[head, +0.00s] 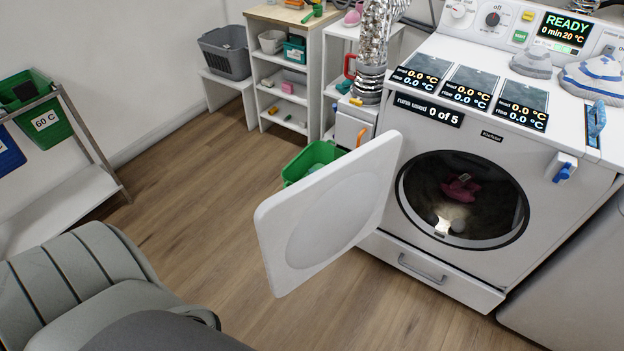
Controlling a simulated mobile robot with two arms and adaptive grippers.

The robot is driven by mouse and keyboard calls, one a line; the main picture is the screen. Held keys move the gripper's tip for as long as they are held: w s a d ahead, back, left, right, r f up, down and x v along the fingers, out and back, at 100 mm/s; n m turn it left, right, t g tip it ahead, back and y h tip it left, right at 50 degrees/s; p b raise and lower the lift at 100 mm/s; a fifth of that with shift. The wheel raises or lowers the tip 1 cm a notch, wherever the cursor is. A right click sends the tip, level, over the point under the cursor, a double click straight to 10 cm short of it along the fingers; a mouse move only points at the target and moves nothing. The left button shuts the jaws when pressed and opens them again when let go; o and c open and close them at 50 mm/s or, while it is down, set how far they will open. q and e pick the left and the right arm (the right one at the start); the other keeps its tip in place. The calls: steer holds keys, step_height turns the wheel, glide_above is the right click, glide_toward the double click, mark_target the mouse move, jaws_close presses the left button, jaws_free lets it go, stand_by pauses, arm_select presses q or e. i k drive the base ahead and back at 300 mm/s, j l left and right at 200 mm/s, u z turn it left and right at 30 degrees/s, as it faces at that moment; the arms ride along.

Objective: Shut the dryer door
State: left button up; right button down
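The dryer (440,270) is a white front-loading machine at the right of the head view. Its white door (330,208) stands wide open, swung out to the left of the round drum opening (462,199). A dark pink item (460,187) and something small and pale (450,226) lie inside the drum. The dryer's display reads READY. Neither of my grippers shows in the view. Grey rounded parts at the lower left appear to be my own body.
A green bin (313,160) stands behind the door. A shelf (283,65) and a grey basket (226,52) are at the back. A drawer (432,272) under the drum sits slightly out. A rack with a green tub (42,118) is at the left. The wooden floor before the door is clear.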

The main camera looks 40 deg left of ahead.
mark_target(306, 225)
steer(key=k+z, duration=0.15)
steer(key=z, duration=0.25)
steer(key=k+z, duration=0.2)
steer(key=z, duration=0.2)
steer(key=k+l+z, duration=0.1)
steer(key=z, duration=0.3)
steer(key=j, duration=0.65)
steer(key=k+j, duration=0.1)
steer(key=j, duration=0.55)
steer(key=j+z, duration=0.1)
steer(key=j, duration=0.6)
steer(key=k+j, duration=0.1)
steer(key=j, duration=0.55)
steer(key=j+z, duration=0.1)
steer(key=j, duration=0.55)
steer(key=k+j, duration=0.15)
steer(key=j, duration=0.5)
